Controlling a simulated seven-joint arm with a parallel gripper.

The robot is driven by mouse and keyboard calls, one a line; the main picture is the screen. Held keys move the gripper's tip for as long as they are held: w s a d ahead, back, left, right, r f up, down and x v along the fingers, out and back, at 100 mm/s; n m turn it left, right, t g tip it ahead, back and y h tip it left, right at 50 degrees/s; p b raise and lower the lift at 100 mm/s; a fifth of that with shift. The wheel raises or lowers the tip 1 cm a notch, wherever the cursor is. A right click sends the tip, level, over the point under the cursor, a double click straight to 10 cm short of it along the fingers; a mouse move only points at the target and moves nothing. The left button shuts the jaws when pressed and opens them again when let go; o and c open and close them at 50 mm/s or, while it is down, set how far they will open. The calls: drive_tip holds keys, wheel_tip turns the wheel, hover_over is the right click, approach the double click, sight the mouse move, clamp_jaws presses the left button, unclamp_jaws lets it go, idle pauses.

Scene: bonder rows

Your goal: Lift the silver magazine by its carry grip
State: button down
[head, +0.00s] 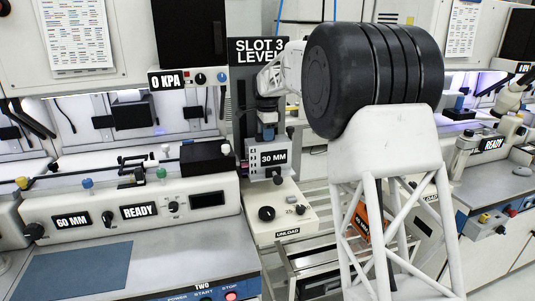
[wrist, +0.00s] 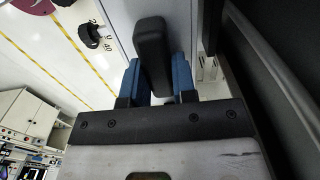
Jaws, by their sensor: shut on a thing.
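In the wrist view my gripper (wrist: 155,75) has its two blue-padded fingers shut on either side of a black block-like carry grip (wrist: 152,45). A pale grey surface beside the grip (wrist: 122,18) seems to be part of the silver magazine. In the head view my gripper (head: 268,132) is small, pointing down in front of the SLOT 3 LEVEL board. A silver slotted box, apparently the silver magazine (head: 290,156), is just below it, partly behind the 30 MM label (head: 273,158). The grip and the magazine's underside are hard to make out there.
The SLOT 3 LEVEL board (head: 259,52) stands close behind. A white unit marked UNLOAD (head: 283,213) with a black knob lies below. A bench machine marked 60 MM and READY (head: 125,218) is at left. An orange box (head: 361,222) shows behind my arm's white frame.

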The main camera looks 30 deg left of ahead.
drive_tip(key=shift+r, duration=0.15)
drive_tip(key=shift+r, duration=4.95)
drive_tip(key=shift+w+d, duration=0.1)
